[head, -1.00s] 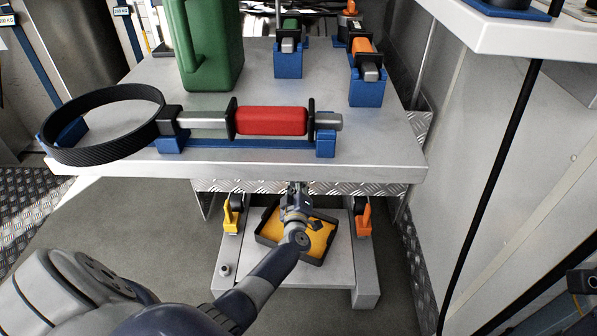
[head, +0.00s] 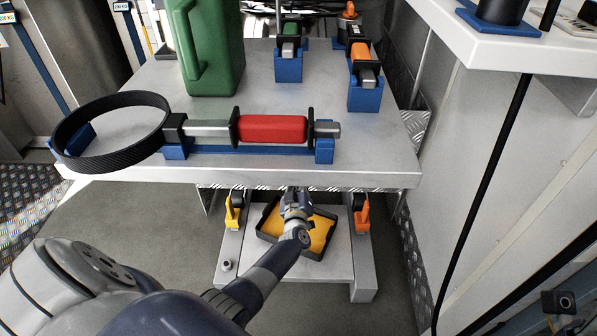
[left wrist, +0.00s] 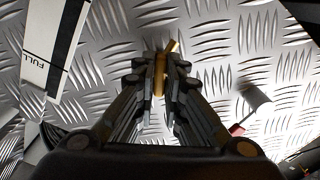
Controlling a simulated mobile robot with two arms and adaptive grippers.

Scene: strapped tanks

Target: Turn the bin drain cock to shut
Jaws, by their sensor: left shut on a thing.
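The drain cock shows in the left wrist view as a small brass-coloured handle (left wrist: 160,72) against bright tread plate. My left gripper (left wrist: 160,84) is shut on this handle, with a finger on each side of it. A brass end sticks out past the fingertips, angled to the upper right. In the head view my left gripper (head: 296,197) reaches under the front edge of the table, above a black tray with a yellow inside (head: 318,248). The cock is hidden there by the gripper and tabletop. My right gripper is not in view.
The tabletop (head: 110,100) overhangs my gripper and carries a strap wrench with a red grip (head: 272,129) and a green can (head: 210,50). Yellow (head: 233,211) and orange (head: 361,213) clips flank the tray. A white strip marked FULL (left wrist: 55,40) is left of the fingers.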

